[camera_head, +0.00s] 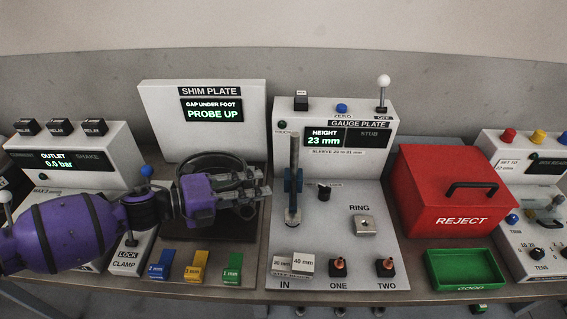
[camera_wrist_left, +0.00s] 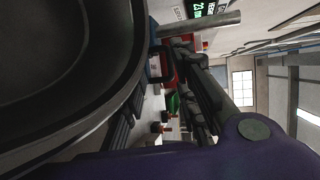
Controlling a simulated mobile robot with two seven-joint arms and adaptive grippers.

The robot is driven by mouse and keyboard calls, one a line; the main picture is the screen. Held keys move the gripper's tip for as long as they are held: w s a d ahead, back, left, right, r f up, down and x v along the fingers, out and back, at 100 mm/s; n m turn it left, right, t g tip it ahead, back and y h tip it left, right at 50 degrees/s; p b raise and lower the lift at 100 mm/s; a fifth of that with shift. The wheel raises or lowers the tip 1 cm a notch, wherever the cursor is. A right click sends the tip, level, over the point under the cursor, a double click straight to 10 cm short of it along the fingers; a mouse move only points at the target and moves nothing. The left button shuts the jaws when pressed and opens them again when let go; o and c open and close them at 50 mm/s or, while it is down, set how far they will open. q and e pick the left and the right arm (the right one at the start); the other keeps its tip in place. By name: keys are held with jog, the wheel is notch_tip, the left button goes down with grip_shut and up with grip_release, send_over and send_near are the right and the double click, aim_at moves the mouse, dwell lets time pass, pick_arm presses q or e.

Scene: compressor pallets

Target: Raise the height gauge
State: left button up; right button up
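The height gauge is a grey upright post (camera_head: 294,150) with a dark blue slider (camera_head: 299,181) on it, standing at the left of the gauge plate (camera_head: 340,215). The slider sits low on the post, above a round foot. The display (camera_head: 324,139) reads HEIGHT 23 mm. My left gripper (camera_head: 266,191) is just left of the slider, pointing right at it, with its fingers apart and nothing held. In the left wrist view the post (camera_wrist_left: 205,32) and blue slider (camera_wrist_left: 153,68) show beyond the fingers (camera_wrist_left: 165,100). My right gripper is not in view.
The red REJECT box (camera_head: 440,190) and green tray (camera_head: 466,269) stand further right. The shim plate panel (camera_head: 202,132) stands behind my gripper.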

aim_at(287, 188)
pick_arm(q)
jog(key=shift+s+d+r+m, duration=0.2)
jog(key=shift+d+r+m, duration=0.1)
jog(key=shift+m, duration=0.1)
jog(key=shift+h, duration=0.3)
jog(key=x, duration=0.4)
jog(key=s+x, duration=0.1)
jog(key=x, duration=0.1)
jog(key=shift+d+r+p, duration=0.1)
jog(key=shift+d+p, duration=0.25)
jog(key=shift+d, duration=0.55)
jog(key=shift+w, duration=0.1)
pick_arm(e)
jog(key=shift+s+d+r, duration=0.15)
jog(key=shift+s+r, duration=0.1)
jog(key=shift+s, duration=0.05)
pick_arm(q)
grip_shut()
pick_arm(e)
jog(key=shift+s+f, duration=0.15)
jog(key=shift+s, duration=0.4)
